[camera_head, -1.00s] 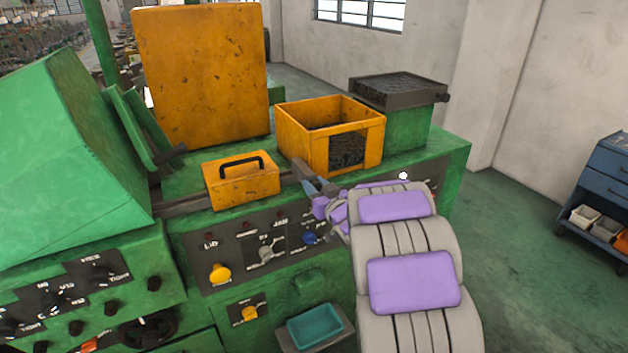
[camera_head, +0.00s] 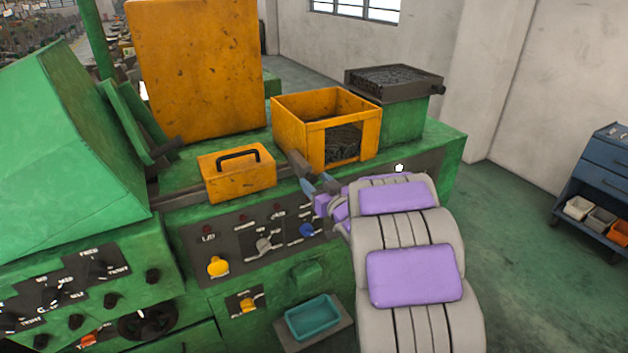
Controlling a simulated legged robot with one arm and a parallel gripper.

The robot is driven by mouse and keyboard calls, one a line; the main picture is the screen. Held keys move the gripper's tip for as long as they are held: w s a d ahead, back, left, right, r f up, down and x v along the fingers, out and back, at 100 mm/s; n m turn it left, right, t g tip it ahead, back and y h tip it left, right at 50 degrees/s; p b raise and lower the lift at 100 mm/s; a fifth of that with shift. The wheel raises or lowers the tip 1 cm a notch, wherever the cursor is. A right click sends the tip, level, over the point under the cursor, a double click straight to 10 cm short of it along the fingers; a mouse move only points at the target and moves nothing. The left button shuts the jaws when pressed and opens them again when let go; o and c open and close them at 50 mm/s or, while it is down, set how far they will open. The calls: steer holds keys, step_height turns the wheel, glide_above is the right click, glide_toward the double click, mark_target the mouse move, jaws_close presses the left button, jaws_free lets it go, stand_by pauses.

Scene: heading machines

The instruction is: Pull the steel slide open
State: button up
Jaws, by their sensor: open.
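A grey steel bar (camera_head: 299,163), which looks like the end of the steel slide, lies on the machine top between the yellow block with a black handle (camera_head: 236,173) and the open yellow bin (camera_head: 300,140). My gripper (camera_head: 315,181) is open, its blue-grey fingers pointing at the near end of this bar. One finger is just below the bar's end and the other is to its right. I cannot tell whether they touch it. My purple and grey arm hides the machine front to the right.
The green machine front carries a panel with a yellow knob (camera_head: 218,266) and a blue knob (camera_head: 306,230). A teal tray (camera_head: 313,318) sits below. A tall yellow panel (camera_head: 195,70) stands behind. A blue cart (camera_head: 606,180) stands far right, with clear floor before it.

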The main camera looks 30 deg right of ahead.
steer(key=s+b, duration=0.3)
steer(key=s, duration=0.7)
steer(key=shift+d+f+b, duration=0.15)
steer(key=shift+d+b, duration=0.05)
steer(key=shift+b, duration=0.2)
stand_by(0.4)
steer(key=s+a+f+m+g+h, duration=0.1)
steer(key=s+a+f+g+h, duration=0.1)
steer(key=s+a+f+g, duration=0.25)
steer(key=s+a+f+g+h, duration=0.1)
steer(key=s+a+f+g, duration=0.15)
steer(key=s+g, duration=0.4)
steer(key=s+a+g+y, duration=0.1)
steer(key=s+a+g, duration=0.3)
steer(key=s, duration=0.9)
steer(key=s+a+g+y, duration=0.1)
steer(key=s+a+g, duration=0.3)
steer(key=s+a, duration=0.5)
steer(key=s, duration=0.4)
steer(key=shift+n+g, duration=0.3)
steer(key=shift+g, duration=0.1)
